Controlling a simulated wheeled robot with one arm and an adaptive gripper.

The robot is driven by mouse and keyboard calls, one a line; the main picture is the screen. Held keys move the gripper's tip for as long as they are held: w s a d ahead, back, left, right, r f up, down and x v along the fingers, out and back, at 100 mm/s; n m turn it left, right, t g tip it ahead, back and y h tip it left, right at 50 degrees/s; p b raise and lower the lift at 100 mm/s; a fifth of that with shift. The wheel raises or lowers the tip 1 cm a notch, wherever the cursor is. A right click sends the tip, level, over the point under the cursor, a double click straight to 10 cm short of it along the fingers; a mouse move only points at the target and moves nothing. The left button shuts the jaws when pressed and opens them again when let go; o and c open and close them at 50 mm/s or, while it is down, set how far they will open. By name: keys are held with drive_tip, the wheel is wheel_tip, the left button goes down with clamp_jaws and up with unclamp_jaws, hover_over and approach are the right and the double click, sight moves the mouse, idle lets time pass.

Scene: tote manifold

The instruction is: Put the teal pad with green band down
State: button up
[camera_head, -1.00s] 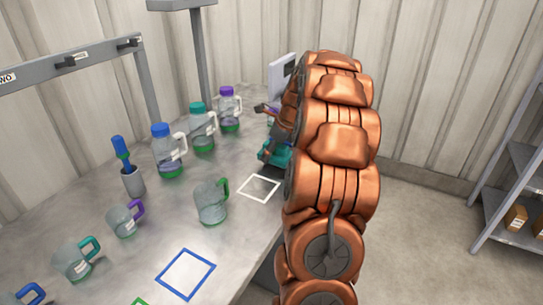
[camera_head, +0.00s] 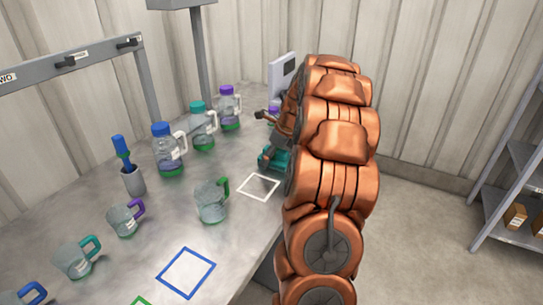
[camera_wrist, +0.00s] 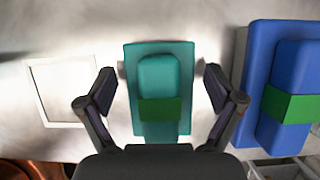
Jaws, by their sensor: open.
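The teal pad with green band (camera_wrist: 160,75) lies on the table in the wrist view, with a raised teal block on top and the green band across its near half. My gripper (camera_wrist: 158,80) is open, with one finger on each side of the pad and a visible gap on both sides. In the head view the teal pad (camera_head: 275,158) shows only in part beside the white square outline (camera_head: 258,186), and my arm hides the rest of it. My gripper is mostly hidden there.
A blue pad with green band (camera_wrist: 285,85) sits close at right in the wrist view. A clear jug with green handle (camera_head: 211,202) stands left of the white outline. Several jugs and bottles line the back. A blue square outline (camera_head: 187,272) lies nearer on bare table.

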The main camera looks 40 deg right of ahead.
drive_tip(key=b+v, duration=0.1)
drive_tip(key=v, duration=1.1)
drive_tip(key=shift+r, duration=0.15)
drive_tip(key=a+n+g, duration=0.2)
drive_tip(key=a+n, duration=0.6)
drive_tip(key=a, duration=0.8)
drive_tip(key=s+a+f+n+g, duration=0.1)
drive_tip(key=s+a+n, duration=0.4)
drive_tip(key=a, duration=0.1)
drive_tip(key=s+a+f+n+g, duration=0.1)
drive_tip(key=s+a+f+n, duration=0.1)
drive_tip(key=s+a+n, duration=0.3)
drive_tip(key=s+a+f+n+g, duration=0.1)
drive_tip(key=s+a+f+n, duration=0.1)
drive_tip(key=s+a+n, duration=0.4)
drive_tip(key=shift+a, duration=1.5)
drive_tip(key=s+a+f+n, duration=0.1)
drive_tip(key=s+f+n, duration=0.1)
drive_tip(key=s+n, duration=0.2)
drive_tip(key=s+a+f+n+g+h, duration=0.1)
drive_tip(key=s+f+n, duration=0.1)
drive_tip(key=s+n, duration=0.2)
drive_tip(key=s, duration=0.2)
drive_tip(key=shift+s+a+n, duration=0.3)
drive_tip(key=shift+s, duration=0.1)
drive_tip(key=shift+r, duration=0.1)
